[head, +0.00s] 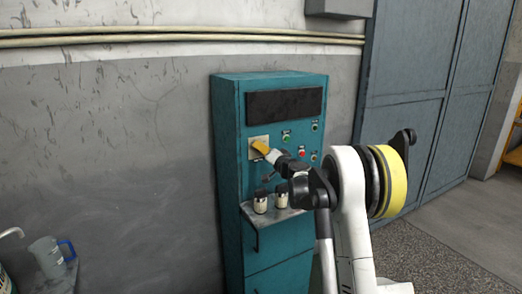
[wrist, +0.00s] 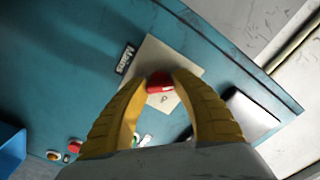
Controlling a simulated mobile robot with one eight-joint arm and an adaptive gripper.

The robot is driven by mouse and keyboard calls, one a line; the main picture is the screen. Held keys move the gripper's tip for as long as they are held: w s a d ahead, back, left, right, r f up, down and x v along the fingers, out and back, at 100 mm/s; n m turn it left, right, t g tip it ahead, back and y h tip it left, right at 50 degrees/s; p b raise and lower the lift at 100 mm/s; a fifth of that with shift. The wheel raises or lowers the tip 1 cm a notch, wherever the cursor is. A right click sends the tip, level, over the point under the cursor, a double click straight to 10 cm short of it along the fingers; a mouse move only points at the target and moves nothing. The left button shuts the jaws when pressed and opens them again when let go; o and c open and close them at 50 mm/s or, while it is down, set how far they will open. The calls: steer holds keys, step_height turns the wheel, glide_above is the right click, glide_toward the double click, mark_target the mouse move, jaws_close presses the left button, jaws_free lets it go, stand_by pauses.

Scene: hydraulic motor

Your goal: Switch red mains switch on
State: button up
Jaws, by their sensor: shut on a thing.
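The red mains switch (wrist: 160,84) sits on a beige square plate (wrist: 150,56) on the teal cabinet front, beside a dark "Mains" label (wrist: 125,59). In the wrist view the yellow fingers of my gripper (wrist: 159,75) stand on both sides of the switch, shut on it. The fingers hide parts of the plate, and I cannot tell the exact angle of the switch. In the head view my gripper (head: 259,145) reaches the plate (head: 256,140) on the teal cabinet (head: 229,120), and the switch is hidden there behind the yellow fingers.
A dark panel (head: 285,103) is above the plate. Several buttons and lamps (head: 302,154) are to its right. Blue doors (head: 410,85) stand at right.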

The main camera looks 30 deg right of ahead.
steer(key=m, duration=0.4)
steer(key=m+p, duration=0.1)
steer(key=m, duration=0.3)
steer(key=shift+m, duration=0.4)
steer(key=m, duration=0.4)
steer(key=shift+m, duration=2.3)
steer(key=o, duration=1.2)
